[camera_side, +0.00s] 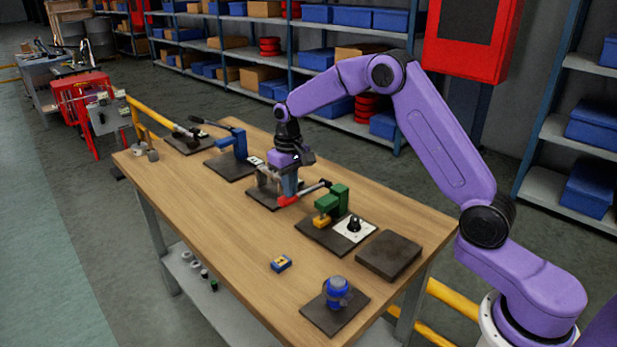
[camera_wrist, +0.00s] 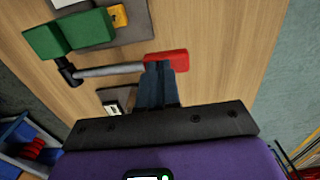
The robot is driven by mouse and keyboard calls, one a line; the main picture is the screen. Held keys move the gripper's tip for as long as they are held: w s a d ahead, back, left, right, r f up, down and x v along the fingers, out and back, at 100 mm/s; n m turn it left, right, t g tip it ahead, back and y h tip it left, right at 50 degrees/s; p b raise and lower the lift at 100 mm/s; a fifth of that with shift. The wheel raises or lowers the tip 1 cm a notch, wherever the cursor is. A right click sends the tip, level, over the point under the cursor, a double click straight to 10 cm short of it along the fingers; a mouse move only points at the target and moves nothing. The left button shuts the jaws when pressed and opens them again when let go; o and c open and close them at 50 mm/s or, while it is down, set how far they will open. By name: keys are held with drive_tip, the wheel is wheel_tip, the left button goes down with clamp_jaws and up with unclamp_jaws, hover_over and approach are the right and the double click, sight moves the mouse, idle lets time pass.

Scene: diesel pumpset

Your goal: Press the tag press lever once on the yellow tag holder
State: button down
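The green tag press (camera_side: 332,197) stands on a dark plate on the bench, and it shows at the upper left of the wrist view (camera_wrist: 70,33). Its grey lever (camera_wrist: 105,70) ends in a red grip (camera_side: 287,201), also seen in the wrist view (camera_wrist: 180,60). The yellow tag holder (camera_side: 321,221) sits at the foot of the press; a yellow piece (camera_wrist: 119,16) shows beside the press in the wrist view. My gripper (camera_side: 289,193) points down at the red grip. Its fingers (camera_wrist: 158,68) look shut together, with tips over or touching the grip; exact contact is unclear.
A dark plate with a black knob on a white card (camera_side: 354,229) lies right of the press. A blank dark block (camera_side: 388,254), a blue device (camera_side: 337,291) and a small blue-yellow box (camera_side: 281,263) are nearer. A blue lever press (camera_side: 232,142) stands behind. The bench's left front is clear.

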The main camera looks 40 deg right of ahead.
wheel_tip(320, 180, up, 13)
drive_tip(key=d, duration=0.1)
drive_tip(key=shift+d, duration=0.25)
idle(0.8)
idle(0.5)
drive_tip(key=s+a+n, duration=0.3)
drive_tip(key=s+a, duration=0.2)
drive_tip(key=s, duration=0.4)
drive_tip(key=s+a+n, duration=0.3)
drive_tip(key=s+a, duration=0.2)
drive_tip(key=s, duration=0.4)
drive_tip(key=s+d+f+n, duration=0.2)
drive_tip(key=s+f+n, duration=0.1)
drive_tip(key=s, duration=0.8)
drive_tip(key=s+d+f+n, duration=0.3)
drive_tip(key=s, duration=0.9)
drive_tip(key=shift+s+n, duration=0.2)
drive_tip(key=shift+n, duration=0.1)
